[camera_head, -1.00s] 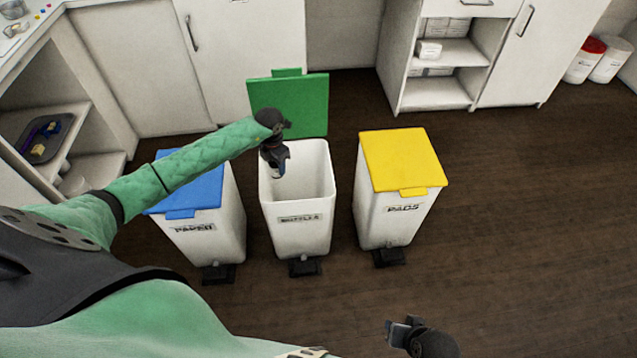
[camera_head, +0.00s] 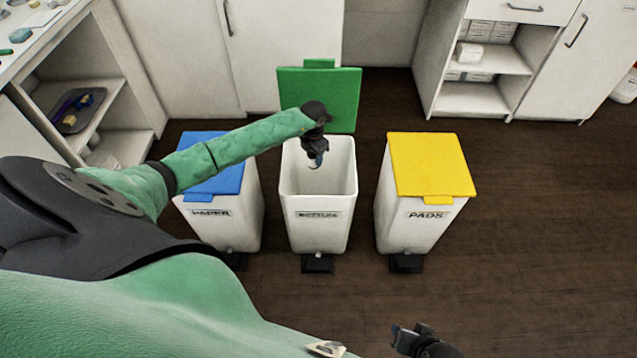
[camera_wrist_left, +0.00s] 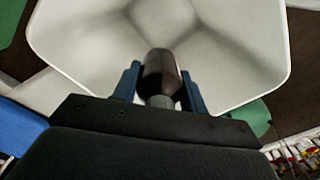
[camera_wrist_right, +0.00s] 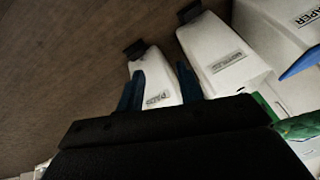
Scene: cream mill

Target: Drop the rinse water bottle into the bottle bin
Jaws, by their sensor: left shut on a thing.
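The bottle bin (camera_head: 318,222) is the white middle bin with a BOTTLES label, and its green lid (camera_head: 320,95) stands open behind it. My left gripper (camera_head: 317,158) is over the bin's mouth, pointing down. In the left wrist view, its blue fingers are shut on the rinse water bottle (camera_wrist_left: 160,72), a dark, glossy thing with a grey neck. The bin's empty-looking white inside (camera_wrist_left: 90,35) lies beyond it. In the head view the bottle is mostly hidden by the gripper. My right gripper (camera_head: 402,338) is low at the front, its fingers apart and empty in the right wrist view (camera_wrist_right: 160,85).
A PAPER bin with a blue lid (camera_head: 222,170) stands left, partly behind my left arm. A PADS bin with a yellow lid (camera_head: 430,165) stands right. Both lids are closed. White cabinets (camera_head: 180,55) line the back. The dark floor (camera_head: 540,230) at right is clear.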

